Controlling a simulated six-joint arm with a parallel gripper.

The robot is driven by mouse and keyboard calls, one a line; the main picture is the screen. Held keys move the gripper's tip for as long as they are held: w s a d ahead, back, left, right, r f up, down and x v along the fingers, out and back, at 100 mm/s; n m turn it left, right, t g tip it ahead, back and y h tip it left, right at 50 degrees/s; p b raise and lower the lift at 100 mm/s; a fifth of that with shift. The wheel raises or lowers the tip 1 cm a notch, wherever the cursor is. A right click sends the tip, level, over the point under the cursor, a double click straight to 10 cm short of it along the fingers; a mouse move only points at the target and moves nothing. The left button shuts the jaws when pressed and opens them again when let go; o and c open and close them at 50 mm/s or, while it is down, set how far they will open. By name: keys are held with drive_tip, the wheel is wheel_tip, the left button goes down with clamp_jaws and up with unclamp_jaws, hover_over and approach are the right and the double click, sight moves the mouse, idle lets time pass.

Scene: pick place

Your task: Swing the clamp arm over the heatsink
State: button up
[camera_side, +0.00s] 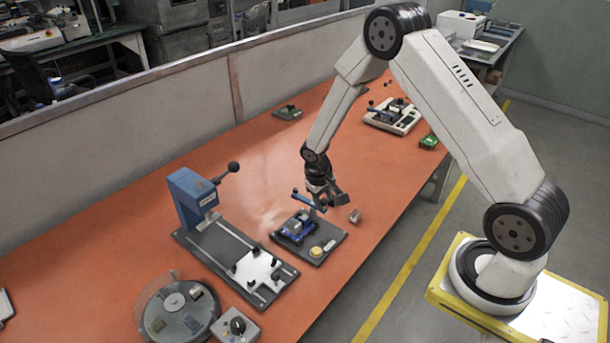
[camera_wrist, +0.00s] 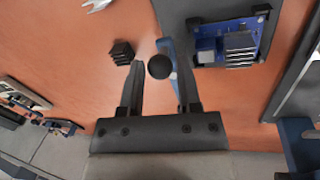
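The black fixture plate (camera_side: 322,252) on the orange bench carries a blue circuit board (camera_side: 291,236), also in the wrist view (camera_wrist: 208,32). A grey finned heatsink (camera_wrist: 240,45) sits on the board with nothing over it. The blue clamp arm (camera_side: 306,200) appears raised beside the board; in the wrist view its blue bar (camera_wrist: 165,48) shows behind its black ball knob (camera_wrist: 160,67). My gripper (camera_side: 333,203) is open above the fixture. In the wrist view its fingers (camera_wrist: 152,72) stand on either side of the knob; contact is unclear.
A loose dark finned block (camera_side: 354,215) lies right of the fixture. A blue press (camera_side: 190,197) on a dark base stands left, with a round turntable (camera_side: 178,312) and a control box (camera_side: 236,326) in front. Another fixture (camera_side: 392,116) sits farther back.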

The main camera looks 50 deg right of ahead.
clamp_jaws()
idle(1.1)
